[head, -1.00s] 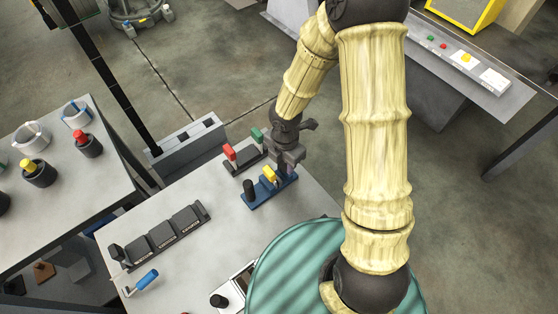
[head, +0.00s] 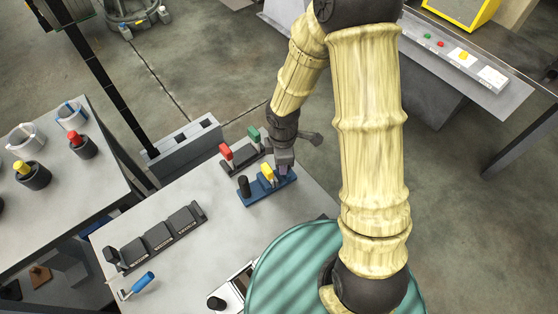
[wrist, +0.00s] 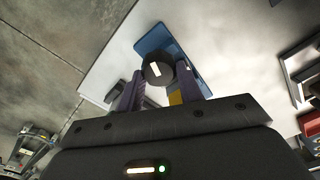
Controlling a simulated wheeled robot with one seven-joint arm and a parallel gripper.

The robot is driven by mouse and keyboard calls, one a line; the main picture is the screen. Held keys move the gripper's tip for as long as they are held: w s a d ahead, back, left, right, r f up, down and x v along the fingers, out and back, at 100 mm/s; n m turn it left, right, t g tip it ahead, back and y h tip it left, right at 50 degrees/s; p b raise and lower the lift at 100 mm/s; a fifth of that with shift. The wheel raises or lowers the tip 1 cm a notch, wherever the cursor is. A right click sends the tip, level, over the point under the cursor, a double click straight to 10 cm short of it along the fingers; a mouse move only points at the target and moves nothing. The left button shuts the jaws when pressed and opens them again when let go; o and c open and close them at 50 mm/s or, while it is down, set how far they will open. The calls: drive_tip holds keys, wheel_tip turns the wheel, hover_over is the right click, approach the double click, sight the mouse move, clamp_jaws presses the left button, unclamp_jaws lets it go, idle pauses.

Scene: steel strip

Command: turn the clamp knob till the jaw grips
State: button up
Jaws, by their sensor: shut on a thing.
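The clamp has a blue base (head: 262,192) on the grey table, with a yellow block (head: 267,174) on it and a dark upright post (head: 244,186) at its left end. My gripper (head: 284,168) points down at the right end of the base. In the wrist view the round black knob (wrist: 158,70), with a white mark on top, sits between the two purple fingers of my gripper (wrist: 159,80). The fingers are shut on it. The blue base (wrist: 151,36) also shows there, and part of the yellow block (wrist: 175,97). In the head view my gripper hides the knob.
A row of black boxes (head: 158,236) and a blue-handled tool (head: 143,282) lie at the left. The table is clear between them and the clamp.

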drive_tip(key=m, duration=0.3)
drive_tip(key=shift+w+m+b, duration=0.1)
drive_tip(key=shift+m+b, duration=0.2)
drive_tip(key=shift+b, duration=0.05)
idle(1.3)
drive_tip(key=o, duration=1)
wheel_tip(320, 180, up, 17)
drive_tip(key=shift+r+p, duration=0.2)
drive_tip(key=shift+p, duration=0.25)
